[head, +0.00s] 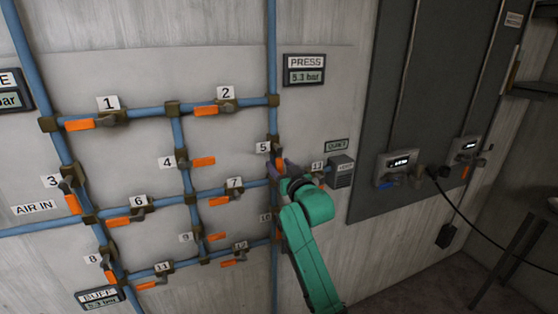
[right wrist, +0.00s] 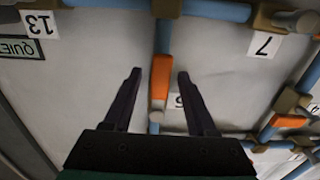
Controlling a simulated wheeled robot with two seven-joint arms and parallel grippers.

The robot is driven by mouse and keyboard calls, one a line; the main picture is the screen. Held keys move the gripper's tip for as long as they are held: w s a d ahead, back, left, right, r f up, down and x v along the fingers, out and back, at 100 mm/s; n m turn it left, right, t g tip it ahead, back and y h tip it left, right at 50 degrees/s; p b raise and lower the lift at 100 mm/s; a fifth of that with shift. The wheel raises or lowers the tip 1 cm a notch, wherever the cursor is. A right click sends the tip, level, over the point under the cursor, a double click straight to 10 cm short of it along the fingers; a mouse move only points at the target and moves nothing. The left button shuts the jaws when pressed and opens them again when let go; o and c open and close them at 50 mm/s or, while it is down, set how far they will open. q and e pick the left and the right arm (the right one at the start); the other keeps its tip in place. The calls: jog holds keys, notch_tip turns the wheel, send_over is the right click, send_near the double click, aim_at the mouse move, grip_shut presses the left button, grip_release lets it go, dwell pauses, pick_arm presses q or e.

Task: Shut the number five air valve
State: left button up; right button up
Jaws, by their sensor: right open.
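The number 5 valve sits on the right vertical blue pipe, beside its label (head: 263,147) in the head view. In the right wrist view, which is upside down, its orange handle (right wrist: 160,72) lies along the pipe. The label there is partly hidden by a finger. My right gripper (head: 280,168) is at this valve and covers much of it in the head view. In the right wrist view its two dark fingers (right wrist: 160,88) are open, one on each side of the handle with gaps. Whether they reach the handle's depth I cannot tell. My left gripper is not in view.
Valve 7 (head: 219,201) and valve 4 (head: 203,162) are on pipes to the left. A box by label 13 (head: 341,171) is close right of my gripper. The PRESS display (head: 304,70) reads about 5.1 bar. A dark panel (head: 430,100) stands further right.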

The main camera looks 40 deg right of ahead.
jog(key=shift+w+d, duration=0.1)
jog(key=shift+w, duration=0.25)
grip_shut()
dwell(1.2)
